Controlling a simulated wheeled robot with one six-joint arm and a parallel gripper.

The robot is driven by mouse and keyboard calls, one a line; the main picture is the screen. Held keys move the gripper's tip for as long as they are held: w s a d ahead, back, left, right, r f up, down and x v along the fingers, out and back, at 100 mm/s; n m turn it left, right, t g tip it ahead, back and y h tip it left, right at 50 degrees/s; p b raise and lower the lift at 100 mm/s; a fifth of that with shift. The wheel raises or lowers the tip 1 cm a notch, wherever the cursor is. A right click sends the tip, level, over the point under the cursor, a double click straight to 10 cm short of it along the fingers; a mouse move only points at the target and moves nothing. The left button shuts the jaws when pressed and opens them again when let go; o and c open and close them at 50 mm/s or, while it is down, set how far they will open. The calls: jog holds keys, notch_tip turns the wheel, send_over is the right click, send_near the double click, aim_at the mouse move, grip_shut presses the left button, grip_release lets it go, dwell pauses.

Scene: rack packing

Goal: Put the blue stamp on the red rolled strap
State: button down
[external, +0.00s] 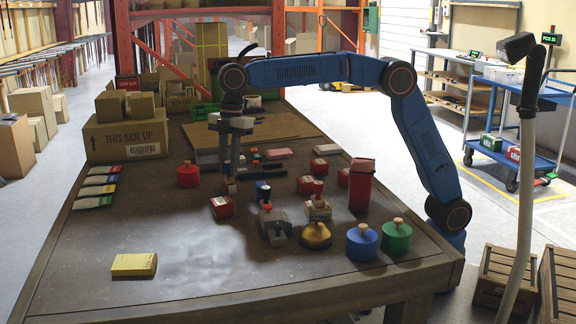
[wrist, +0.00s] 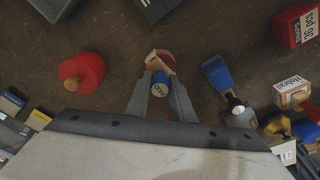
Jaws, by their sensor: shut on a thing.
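My gripper (external: 231,170) points down over the middle of the table. I cannot tell whether stamp and strap touch.
A red knobbed weight (wrist: 82,72) stands left of the gripper. The front left table is mostly clear.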

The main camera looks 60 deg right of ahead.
jog(key=shift+f, duration=0.1)
jog(key=c, duration=1.5)
grip_release()
jog(key=shift+c, duration=0.2)
notch_tip(320, 180, up, 12)
jog(key=d, duration=0.1)
jog(key=shift+d, duration=0.4)
